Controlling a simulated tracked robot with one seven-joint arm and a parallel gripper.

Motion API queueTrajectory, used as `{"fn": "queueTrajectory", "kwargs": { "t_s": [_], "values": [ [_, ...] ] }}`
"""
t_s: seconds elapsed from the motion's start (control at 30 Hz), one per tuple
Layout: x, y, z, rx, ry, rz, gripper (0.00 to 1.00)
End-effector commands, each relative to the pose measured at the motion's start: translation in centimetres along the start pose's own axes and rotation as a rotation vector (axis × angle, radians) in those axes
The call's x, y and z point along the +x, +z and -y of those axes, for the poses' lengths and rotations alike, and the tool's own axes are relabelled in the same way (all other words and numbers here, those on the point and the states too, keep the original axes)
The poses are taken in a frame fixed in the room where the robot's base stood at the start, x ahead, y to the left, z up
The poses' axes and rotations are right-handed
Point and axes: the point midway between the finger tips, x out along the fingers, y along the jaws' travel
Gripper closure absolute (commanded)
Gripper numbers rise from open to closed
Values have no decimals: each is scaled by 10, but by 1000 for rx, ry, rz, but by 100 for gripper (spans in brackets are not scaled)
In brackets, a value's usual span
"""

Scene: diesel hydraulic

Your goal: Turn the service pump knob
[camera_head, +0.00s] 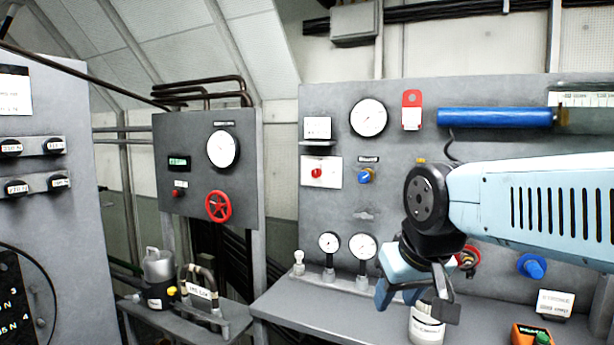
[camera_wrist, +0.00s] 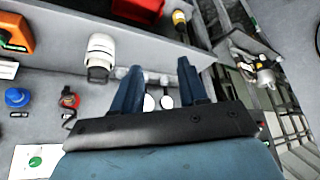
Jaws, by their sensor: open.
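Several knobs show, and I cannot read which is the service pump knob. A small blue knob (camera_head: 365,176) with a label above it is on the grey panel (camera_head: 330,215), left of my arm. A larger blue knob (camera_head: 531,266) is at the lower right, also in the wrist view (camera_wrist: 17,97). A red knob (camera_head: 467,260) is partly behind my arm; it shows in the wrist view (camera_wrist: 68,98). A green knob (camera_wrist: 35,161) on a white plate shows only there. My gripper (camera_head: 415,300) is open, empty and pointing down above the bench, apart from every knob.
A white canister (camera_head: 426,326) stands on the bench close below my gripper. Two small gauges (camera_head: 362,246) stand left of it. An orange device (camera_head: 530,335) is at the right. A red handwheel (camera_head: 218,206) is on the left panel. The bench front at left is clear.

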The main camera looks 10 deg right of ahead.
Motion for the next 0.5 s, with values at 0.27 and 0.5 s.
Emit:
{"fn": "queueTrajectory", "kwargs": {
  "t_s": [0.27, 0.5],
  "values": [
    [2, -15, -2, -26, 5, -26, 39],
    [21, -104, -19, -207, 55, -194, 35]
  ]
}}
